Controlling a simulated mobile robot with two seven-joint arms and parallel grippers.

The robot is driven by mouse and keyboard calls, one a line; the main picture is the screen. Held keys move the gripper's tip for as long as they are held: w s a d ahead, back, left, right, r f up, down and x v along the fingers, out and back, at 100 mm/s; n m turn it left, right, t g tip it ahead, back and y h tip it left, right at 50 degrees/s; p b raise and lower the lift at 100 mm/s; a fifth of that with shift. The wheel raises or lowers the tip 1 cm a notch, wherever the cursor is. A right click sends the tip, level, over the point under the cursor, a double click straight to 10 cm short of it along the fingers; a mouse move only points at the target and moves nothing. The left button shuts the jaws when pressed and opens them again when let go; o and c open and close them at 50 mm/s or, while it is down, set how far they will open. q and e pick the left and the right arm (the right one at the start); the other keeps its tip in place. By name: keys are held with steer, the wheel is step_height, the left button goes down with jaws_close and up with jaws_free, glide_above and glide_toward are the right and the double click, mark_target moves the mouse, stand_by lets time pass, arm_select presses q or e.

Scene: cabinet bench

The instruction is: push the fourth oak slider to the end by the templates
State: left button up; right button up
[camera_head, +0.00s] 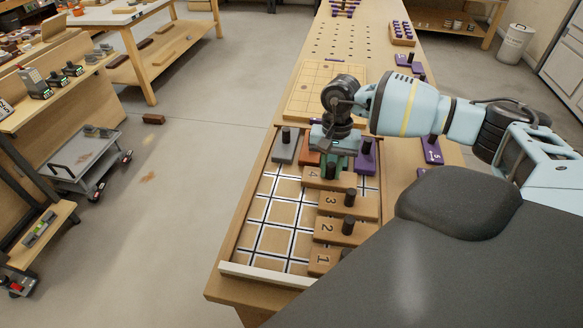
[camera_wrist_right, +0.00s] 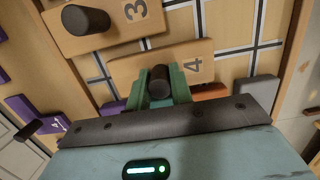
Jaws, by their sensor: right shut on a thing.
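The fourth oak slider (camera_head: 313,175), marked 4, lies across the gridded tray (camera_head: 243,245) behind the sliders marked 3 (camera_head: 330,203), 2 (camera_head: 327,231) and 1 (camera_head: 322,260). My right gripper (camera_head: 330,160) is down at slider 4. In the right wrist view, its green fingers are shut on the black knob (camera_wrist_right: 159,80) of slider 4 (camera_wrist_right: 128,70). Slider 3 (camera_wrist_right: 150,18) lies beside it with a gap showing gridded floor. In the head view the gripper hides the knob of slider 4. My left gripper is not in view.
At the tray's far end are a grey block (camera_head: 284,147), an orange-brown block (camera_head: 310,153) and a purple block (camera_head: 366,157). A pale gridded board (camera_head: 310,90) lies beyond. Purple pieces (camera_head: 431,150) line the bench's right side. Gridded floor left of the oak sliders is clear.

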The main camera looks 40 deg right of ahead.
mark_target(350, 181)
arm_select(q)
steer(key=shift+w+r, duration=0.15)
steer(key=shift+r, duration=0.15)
arm_select(e)
steer(key=shift+s+d, duration=1.7)
steer(key=shift+s, duration=0.3)
steer(key=o, duration=0.7)
steer(key=shift+o, duration=0.3)
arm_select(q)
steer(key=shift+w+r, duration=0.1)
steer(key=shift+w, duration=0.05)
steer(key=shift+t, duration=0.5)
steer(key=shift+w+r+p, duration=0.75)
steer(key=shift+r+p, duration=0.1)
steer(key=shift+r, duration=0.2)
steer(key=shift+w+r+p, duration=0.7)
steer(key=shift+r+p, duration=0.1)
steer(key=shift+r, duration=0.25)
arm_select(e)
step_height(350, 181, up, 8)
steer(key=shift+f, duration=0.25)
